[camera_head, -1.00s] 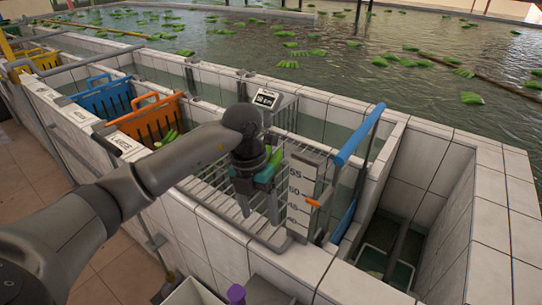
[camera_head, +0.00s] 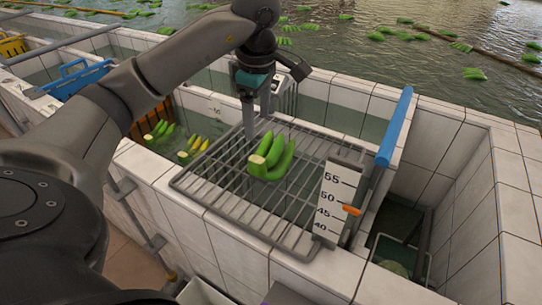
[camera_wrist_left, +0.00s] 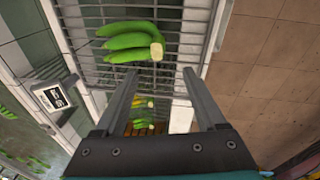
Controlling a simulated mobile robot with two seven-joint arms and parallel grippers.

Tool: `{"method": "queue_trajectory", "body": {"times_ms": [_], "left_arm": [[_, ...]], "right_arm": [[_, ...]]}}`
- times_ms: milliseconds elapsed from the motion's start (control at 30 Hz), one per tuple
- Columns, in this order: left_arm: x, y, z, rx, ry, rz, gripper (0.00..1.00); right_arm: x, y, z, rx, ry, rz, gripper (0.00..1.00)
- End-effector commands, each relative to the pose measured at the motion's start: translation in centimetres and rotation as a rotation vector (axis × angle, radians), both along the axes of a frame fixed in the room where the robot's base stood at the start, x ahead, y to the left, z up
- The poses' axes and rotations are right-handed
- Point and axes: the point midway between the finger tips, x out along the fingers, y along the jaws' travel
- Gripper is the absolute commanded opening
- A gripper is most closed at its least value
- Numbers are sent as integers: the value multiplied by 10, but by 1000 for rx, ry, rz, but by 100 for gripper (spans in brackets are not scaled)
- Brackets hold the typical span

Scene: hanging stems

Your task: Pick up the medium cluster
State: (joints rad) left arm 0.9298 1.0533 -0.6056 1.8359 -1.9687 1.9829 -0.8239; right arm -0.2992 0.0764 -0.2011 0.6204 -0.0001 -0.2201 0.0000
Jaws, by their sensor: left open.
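A cluster of green bananas (camera_head: 285,163) with a pale cut end lies on the wire rack (camera_head: 215,187). No label on it shows its size. My left gripper (camera_head: 248,125) points down just behind and left of this cluster. In the left wrist view, its two fingers (camera_wrist_left: 160,73) are apart with nothing between them. There, the cluster (camera_wrist_left: 128,42) lies just past the fingertips on the rack bars, untouched as far as I can tell. My right gripper is not in view.
A white scale board (camera_head: 337,198) with an orange marker stands at the rack's right end, beside a blue bar (camera_head: 395,127). More clusters (camera_head: 192,150) float left of the rack.

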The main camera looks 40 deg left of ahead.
Motion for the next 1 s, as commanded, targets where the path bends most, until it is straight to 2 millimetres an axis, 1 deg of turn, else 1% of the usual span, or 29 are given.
{"method": "queue_trajectory", "body": {"times_ms": [33, 300, 400, 633, 900, 1000], "left_arm": [[0, 1, -11, 0, 5, 3, 73], [6, 9, -65, -1, 6, 5, 73], [9, 10, -78, -1, 3, 4, 73], [12, 13, -93, -2, 3, 5, 73], [20, 21, -130, -2, 1, 5, 73], [21, 22, -136, -2, 1, 4, 73]], "right_arm": [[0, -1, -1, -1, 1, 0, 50], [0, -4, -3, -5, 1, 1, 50], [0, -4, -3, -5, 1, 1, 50], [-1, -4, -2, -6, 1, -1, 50], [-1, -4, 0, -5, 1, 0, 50], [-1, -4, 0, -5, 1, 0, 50]]}}
